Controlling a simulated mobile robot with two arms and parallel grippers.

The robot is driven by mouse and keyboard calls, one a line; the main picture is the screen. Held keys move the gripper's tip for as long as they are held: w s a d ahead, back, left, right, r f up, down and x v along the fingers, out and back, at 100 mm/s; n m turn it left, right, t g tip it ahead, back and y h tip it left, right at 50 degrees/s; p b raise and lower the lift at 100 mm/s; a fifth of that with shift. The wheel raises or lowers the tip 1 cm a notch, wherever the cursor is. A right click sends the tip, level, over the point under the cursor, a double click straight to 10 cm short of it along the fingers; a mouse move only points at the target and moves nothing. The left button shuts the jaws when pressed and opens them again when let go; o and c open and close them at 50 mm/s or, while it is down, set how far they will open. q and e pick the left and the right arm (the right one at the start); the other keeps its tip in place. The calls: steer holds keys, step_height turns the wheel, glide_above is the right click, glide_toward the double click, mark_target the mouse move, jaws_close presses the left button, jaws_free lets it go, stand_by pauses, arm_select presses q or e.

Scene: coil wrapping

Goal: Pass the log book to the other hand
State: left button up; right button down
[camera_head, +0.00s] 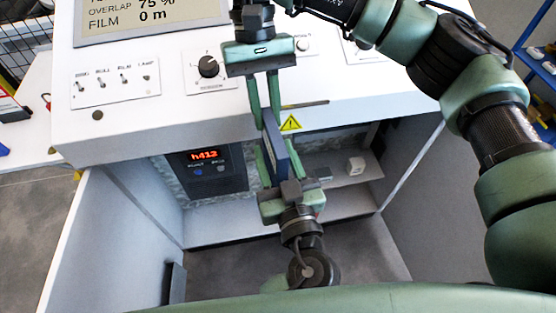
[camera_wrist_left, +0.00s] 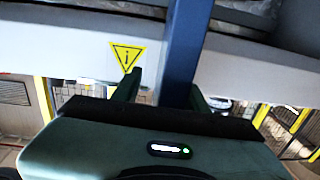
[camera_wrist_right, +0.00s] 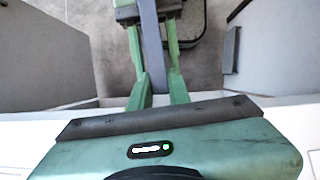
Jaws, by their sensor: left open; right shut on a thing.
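The log book (camera_head: 279,150) is thin and dark blue, seen almost edge-on in the head view, upright in front of the console. My right gripper (camera_head: 265,113) points down from above and is shut on its upper end. My left gripper (camera_head: 277,158) points up from below, open, with one finger on each side of the book's lower part. In the left wrist view the book (camera_wrist_left: 185,50) stands between the open fingers. In the right wrist view the book (camera_wrist_right: 152,45) runs from my right fingers down to the left gripper (camera_wrist_right: 153,35). Its covers are mostly hidden.
The white console (camera_head: 130,125) with switches and a knob (camera_head: 208,67) lies behind the right gripper. Below is a recess with a red-lit display (camera_head: 205,155), a shelf (camera_head: 345,175) and side panels (camera_head: 120,235). A yellow warning sign (camera_head: 291,123) is close beside the book.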

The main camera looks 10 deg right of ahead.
arm_select(q)
jaws_close()
arm_select(e)
steer(key=c, duration=1.3)
jaws_free()
steer(key=shift+o, duration=0.2)
